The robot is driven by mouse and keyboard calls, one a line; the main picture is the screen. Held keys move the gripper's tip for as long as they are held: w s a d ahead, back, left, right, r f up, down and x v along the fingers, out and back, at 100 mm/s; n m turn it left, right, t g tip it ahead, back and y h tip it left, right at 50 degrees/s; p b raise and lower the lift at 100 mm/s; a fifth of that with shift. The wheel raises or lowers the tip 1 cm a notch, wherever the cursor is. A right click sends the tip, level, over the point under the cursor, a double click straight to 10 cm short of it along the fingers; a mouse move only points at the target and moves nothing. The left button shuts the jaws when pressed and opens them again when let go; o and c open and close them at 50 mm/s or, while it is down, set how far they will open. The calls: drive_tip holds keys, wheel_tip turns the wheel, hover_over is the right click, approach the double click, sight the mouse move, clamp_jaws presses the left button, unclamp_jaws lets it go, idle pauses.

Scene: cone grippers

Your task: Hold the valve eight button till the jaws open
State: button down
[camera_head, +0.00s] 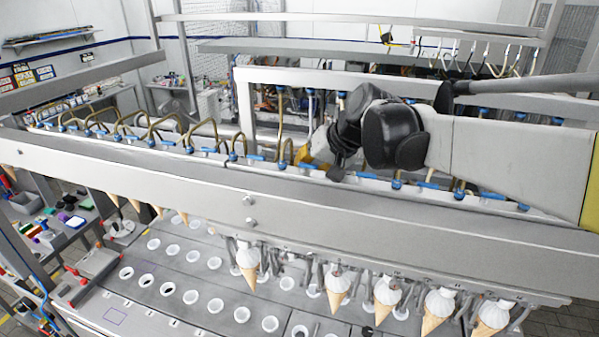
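My arm reaches in from the right, and my gripper (340,168) is a dark shape over the valve row on the long metal beam (150,168). Its fingers are small and partly hidden by my wrist, so I cannot tell whether they are open or touch a valve. Blue valves (233,156) with looping tan hoses line the beam. No number is readable, so I cannot tell which is valve eight, and no button is clear. Below the beam, metal jaws hold white-topped cones, such as one in the middle (247,262) and one at the right (492,317).
A metal plate (185,272) with rows of round white-rimmed holes lies under the beam. A grey upright frame (243,100) and hoses stand behind the valves. A side table (70,228) with coloured bins is at the left. My arm covers part of the valve row at the right.

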drive_tip(key=shift+s+f+b, duration=0.15)
drive_tip(key=shift+f+b, duration=0.15)
drive_tip(key=shift+f, duration=0.3)
idle(0.5)
idle(3.1)
drive_tip(key=shift+a+r+p, duration=0.2)
drive_tip(key=shift+r+p, duration=0.2)
drive_tip(key=shift+r, duration=0.2)
drive_tip(key=shift+a+r+p, duration=0.15)
drive_tip(key=shift+r+p, duration=0.2)
drive_tip(key=shift+r, duration=0.2)
drive_tip(key=shift+d, duration=0.1)
drive_tip(key=shift+r, duration=0.1)
drive_tip(key=shift+r+p, duration=1.7)
drive_tip(key=shift+r, duration=0.85)
